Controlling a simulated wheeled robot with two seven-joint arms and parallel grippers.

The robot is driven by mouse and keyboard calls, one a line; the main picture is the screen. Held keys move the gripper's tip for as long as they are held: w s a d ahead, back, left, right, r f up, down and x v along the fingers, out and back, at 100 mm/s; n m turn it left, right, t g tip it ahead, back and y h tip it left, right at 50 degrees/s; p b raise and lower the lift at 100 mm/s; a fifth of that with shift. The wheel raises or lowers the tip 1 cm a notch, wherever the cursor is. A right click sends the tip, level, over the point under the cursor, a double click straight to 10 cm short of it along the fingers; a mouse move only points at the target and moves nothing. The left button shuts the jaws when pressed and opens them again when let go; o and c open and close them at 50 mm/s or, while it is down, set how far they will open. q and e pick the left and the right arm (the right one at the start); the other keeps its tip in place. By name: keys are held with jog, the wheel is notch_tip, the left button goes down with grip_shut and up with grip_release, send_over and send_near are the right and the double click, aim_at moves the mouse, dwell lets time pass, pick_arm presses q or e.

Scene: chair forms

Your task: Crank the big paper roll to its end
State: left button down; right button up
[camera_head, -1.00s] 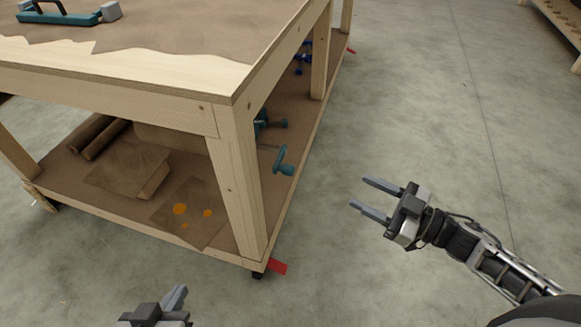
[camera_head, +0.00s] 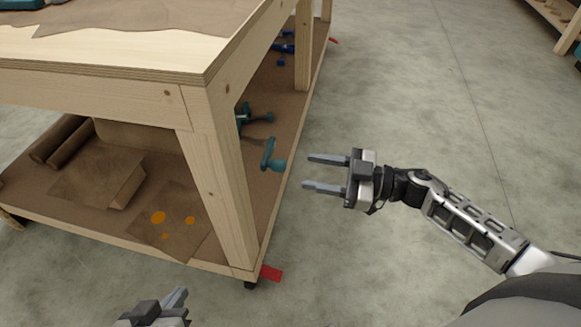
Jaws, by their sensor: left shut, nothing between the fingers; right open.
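A teal crank handle (camera_head: 271,156) sticks out at the side of the wooden bench, above the lower shelf and behind the front leg. Brown paper rolls (camera_head: 62,141) lie on the lower shelf at the left; a larger brown roll (camera_head: 140,135) lies behind the front leg, partly hidden. My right gripper (camera_head: 325,173) is open and empty, its fingers pointing left at the crank handle, a short gap to the right of it. My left gripper (camera_head: 176,302) is shut and empty at the bottom edge, in front of the bench.
The wooden bench (camera_head: 120,75) has a thick top and a stout front leg (camera_head: 215,190) left of the crank. A red caster pedal (camera_head: 271,272) juts out at its foot. Another teal part (camera_head: 258,118) sits farther back. Grey floor (camera_head: 400,90) is clear on the right.

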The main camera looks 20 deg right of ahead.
jog(key=x, duration=0.5)
jog(key=shift+w+a, duration=0.25)
jog(key=shift+a, duration=0.05)
jog(key=c, duration=1)
